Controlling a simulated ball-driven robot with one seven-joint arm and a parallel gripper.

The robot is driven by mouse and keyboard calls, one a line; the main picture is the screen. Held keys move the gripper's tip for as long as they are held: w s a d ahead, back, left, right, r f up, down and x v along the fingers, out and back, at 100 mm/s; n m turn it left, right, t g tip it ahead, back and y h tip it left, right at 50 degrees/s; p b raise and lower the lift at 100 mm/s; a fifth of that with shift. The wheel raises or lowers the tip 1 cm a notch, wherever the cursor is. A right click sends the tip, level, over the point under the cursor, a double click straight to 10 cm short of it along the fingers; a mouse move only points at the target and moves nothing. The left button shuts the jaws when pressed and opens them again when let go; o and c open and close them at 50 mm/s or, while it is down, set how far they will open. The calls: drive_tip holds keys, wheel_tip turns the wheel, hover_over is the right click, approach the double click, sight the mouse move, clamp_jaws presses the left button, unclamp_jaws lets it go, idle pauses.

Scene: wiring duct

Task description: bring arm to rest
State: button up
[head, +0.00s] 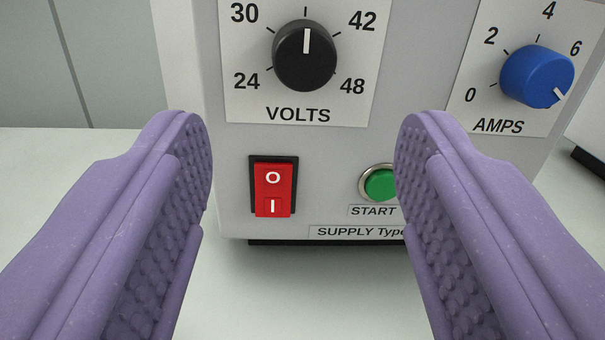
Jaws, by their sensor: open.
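My gripper (303,155) is open, with its two purple, studded fingers wide apart and nothing between them. It is in front of a light grey power supply (335,160). Between the fingertips show a red rocker switch (273,188) marked O and I, and a green START button (380,185), whose right edge is hidden by the right finger. Above them is a black VOLTS knob (304,55) with its white line pointing straight up, between 30 and 42. A blue AMPS knob (537,77) at upper right has its white mark pointing to the lower right, past 6.
The supply stands on a pale table top (300,290), which is clear in front of it and at left. A grey panelled wall (70,60) is behind at left. Part of another pale object with a dark base (590,165) shows at the right edge.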

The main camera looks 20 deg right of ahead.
idle(0.3)
wheel_tip(320, 180, up, 28)
drive_tip(key=s+n+y, duration=0.1)
drive_tip(key=y, duration=0.6)
drive_tip(key=s+d+r+n+g, duration=0.2)
drive_tip(key=s+d+r, duration=0.1)
drive_tip(key=s+r, duration=1.4)
drive_tip(key=v, duration=0.3)
